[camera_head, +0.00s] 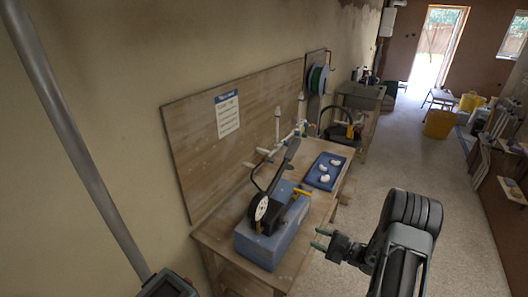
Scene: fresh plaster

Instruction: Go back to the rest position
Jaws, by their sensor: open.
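My gripper (319,239) is in the lower middle of the head view, at the end of my dark arm.
On the bench stand a blue box (262,248) with a black device on it, white pipework (278,128) and a blue tray (311,178) holding white pieces. A wooden backboard (195,150) rises behind. Open floor (405,150) runs right of the bench; shelving (505,180) lines the far right.

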